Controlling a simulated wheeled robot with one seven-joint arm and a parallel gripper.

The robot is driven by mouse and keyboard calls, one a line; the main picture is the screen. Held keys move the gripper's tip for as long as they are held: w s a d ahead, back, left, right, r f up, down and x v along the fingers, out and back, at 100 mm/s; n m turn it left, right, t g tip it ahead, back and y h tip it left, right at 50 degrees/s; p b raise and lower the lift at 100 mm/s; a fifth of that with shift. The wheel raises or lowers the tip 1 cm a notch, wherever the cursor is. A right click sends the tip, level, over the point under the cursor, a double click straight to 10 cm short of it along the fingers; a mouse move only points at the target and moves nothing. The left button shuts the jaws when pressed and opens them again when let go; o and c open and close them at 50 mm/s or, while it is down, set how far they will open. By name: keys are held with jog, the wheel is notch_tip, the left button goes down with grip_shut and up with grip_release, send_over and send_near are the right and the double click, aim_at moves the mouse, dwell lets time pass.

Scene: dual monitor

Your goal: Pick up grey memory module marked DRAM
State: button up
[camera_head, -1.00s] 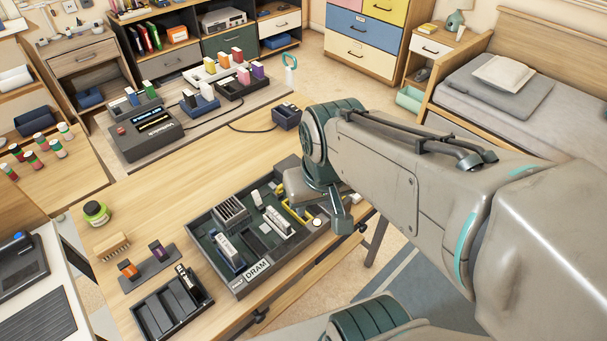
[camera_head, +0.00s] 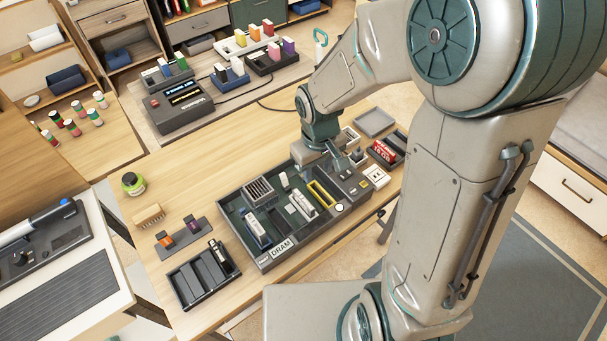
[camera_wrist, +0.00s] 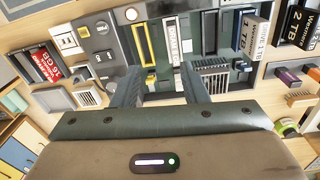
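A slim light-grey module (camera_head: 302,206) stands in a dark grey tray (camera_head: 226,215) on the wooden table. In the wrist view the module (camera_wrist: 173,42) shows a pale strip with print too small to read. The tray's front edge carries a label (camera_head: 281,247) reading DRAM. My gripper (camera_wrist: 160,86) is open and empty, its two fingers apart, with the module beyond and between them in the wrist view. In the head view my gripper (camera_head: 338,160) is over the tray's back right part, its fingers partly hidden by the wrist.
In the tray, a yellow frame (camera_head: 320,193) and a finned block (camera_head: 258,190) flank the module. A red box (camera_head: 383,150) is right of the tray. A black slotted holder (camera_head: 204,275) stands front left.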

jog(key=a+f+n, duration=0.1)
jog(key=a+f, duration=0.1)
send_over(307, 202)
jog(key=shift+g, duration=0.3)
notch_tip(307, 202, down, 9)
jog(key=shift+a+r+p, duration=0.1)
jog(key=shift+r+p, duration=0.1)
jog(key=shift+p, duration=0.2)
jog(key=shift+s+f+p, duration=0.1)
jog(key=shift+f+p, duration=0.5)
jog(key=shift+f, duration=2.1)
jog(key=shift+c, duration=0.3)
grip_shut()
